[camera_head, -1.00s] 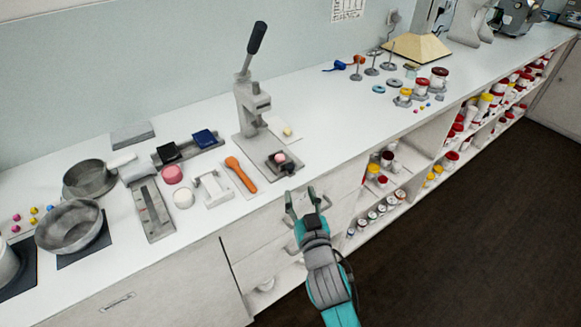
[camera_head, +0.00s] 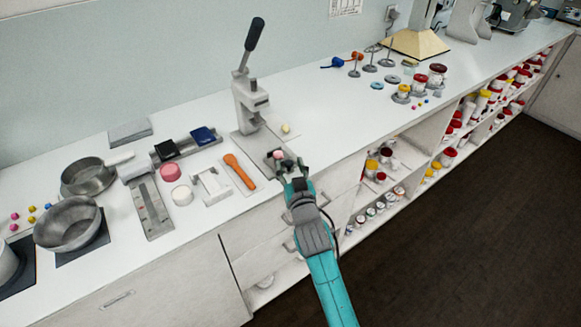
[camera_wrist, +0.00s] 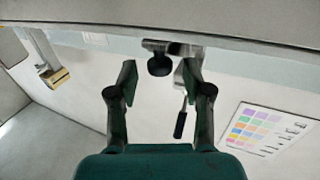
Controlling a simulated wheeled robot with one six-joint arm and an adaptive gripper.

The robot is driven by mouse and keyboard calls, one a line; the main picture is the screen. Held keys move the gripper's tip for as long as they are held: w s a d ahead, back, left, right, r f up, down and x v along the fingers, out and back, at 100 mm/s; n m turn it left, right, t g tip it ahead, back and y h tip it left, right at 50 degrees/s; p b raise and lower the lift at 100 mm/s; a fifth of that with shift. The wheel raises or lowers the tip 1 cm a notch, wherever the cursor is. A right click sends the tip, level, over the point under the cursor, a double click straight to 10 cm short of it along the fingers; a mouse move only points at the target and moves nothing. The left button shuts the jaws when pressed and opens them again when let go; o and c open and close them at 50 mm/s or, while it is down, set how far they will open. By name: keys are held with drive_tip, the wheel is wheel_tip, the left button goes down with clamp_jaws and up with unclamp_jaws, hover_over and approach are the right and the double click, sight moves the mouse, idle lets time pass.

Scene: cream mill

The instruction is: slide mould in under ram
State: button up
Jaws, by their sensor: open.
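The grey lever press (camera_head: 252,105) stands on the counter, its black-gripped lever raised. The mould (camera_head: 272,158), with a pink piece (camera_head: 278,154) on it, sits at the front of the press base, partly hidden by my gripper. My gripper (camera_head: 292,168) is open at the mould's front side. In the wrist view the picture is upside down; a black knob (camera_wrist: 159,65) on a grey block shows between the open fingers (camera_wrist: 160,78), and the press lever (camera_wrist: 180,124) hangs behind. I cannot tell whether the fingers touch the mould.
An orange tool (camera_head: 239,172), a white bracket (camera_head: 211,187) and pink and white round pieces stand left of the press. Metal pans (camera_head: 69,222) are farther left. Open shelves with jars lie below.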

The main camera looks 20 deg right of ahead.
sight(282, 157)
clamp_jaws()
drive_tip(key=shift+w, duration=0.1)
drive_tip(key=shift+w+a, duration=0.3)
drive_tip(key=shift+w, duration=0.6)
drive_tip(key=shift+w+a, duration=0.3)
drive_tip(key=shift+w, duration=0.6)
unclamp_jaws()
drive_tip(key=shift+s, duration=0.1)
drive_tip(key=s, duration=1.1)
drive_tip(key=shift+s+a, duration=0.4)
drive_tip(key=shift+a, duration=0.05)
